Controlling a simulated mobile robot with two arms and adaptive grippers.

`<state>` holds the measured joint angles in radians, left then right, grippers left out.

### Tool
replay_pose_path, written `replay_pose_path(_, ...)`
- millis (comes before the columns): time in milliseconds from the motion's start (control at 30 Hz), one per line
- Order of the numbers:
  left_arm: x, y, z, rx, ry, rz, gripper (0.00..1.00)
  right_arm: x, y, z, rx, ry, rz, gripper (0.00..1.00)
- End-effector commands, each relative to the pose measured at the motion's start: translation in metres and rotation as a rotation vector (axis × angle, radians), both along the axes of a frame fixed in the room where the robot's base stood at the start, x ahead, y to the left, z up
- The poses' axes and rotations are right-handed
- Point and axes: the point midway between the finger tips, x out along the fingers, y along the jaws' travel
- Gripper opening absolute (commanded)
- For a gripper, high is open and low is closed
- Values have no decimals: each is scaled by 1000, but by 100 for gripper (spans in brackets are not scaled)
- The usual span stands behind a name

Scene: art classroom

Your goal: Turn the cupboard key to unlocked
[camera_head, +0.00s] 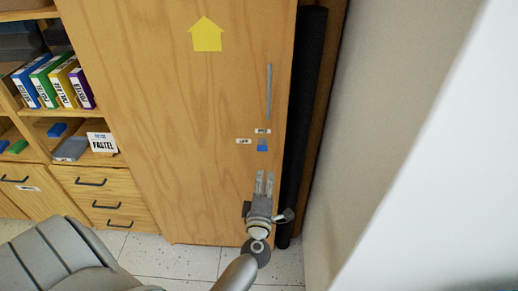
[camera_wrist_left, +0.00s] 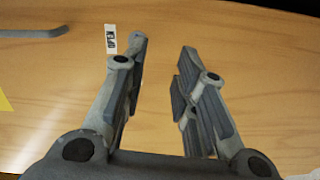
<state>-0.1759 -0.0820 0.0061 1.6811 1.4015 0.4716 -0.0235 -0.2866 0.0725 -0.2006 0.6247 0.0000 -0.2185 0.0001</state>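The tall wooden cupboard door (camera_head: 160,120) fills the middle of the head view. A small blue key (camera_head: 262,145) sits on it with a grey part at its top, below the long grey handle (camera_head: 269,92). One small white label (camera_head: 262,131) is above the key and another (camera_head: 243,141) to its left; their text is too small to read surely. My left gripper (camera_head: 265,174) is just below the key, fingers pointing up towards it. In the left wrist view the gripper (camera_wrist_left: 163,48) is open and empty, with a label (camera_wrist_left: 110,40) beside one fingertip; the key cannot be made out there. My right gripper is not in view.
Shelves with several coloured books (camera_head: 45,83) and drawers (camera_head: 105,190) stand to the left. A dark upright roll (camera_head: 301,120) and a wall (camera_head: 380,120) are close on the right.

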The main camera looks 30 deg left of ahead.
Motion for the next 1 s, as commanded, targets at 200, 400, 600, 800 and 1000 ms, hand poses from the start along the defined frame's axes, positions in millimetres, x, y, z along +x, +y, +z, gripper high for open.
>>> replay_pose_path(200, 2, 23, 27, -107, -83, 70, 27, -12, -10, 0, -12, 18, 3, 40)
replay_pose_path(400, 29, 39, 28, -106, -85, 69, 27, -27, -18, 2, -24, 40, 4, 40)
replay_pose_path(600, 61, 60, 27, -105, -84, 69, 27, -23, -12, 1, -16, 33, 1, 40)
replay_pose_path(800, 83, 73, 26, -105, -82, 68, 27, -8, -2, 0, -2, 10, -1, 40)
replay_pose_path(1000, 90, 77, 25, -107, -80, 68, 27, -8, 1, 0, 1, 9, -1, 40)
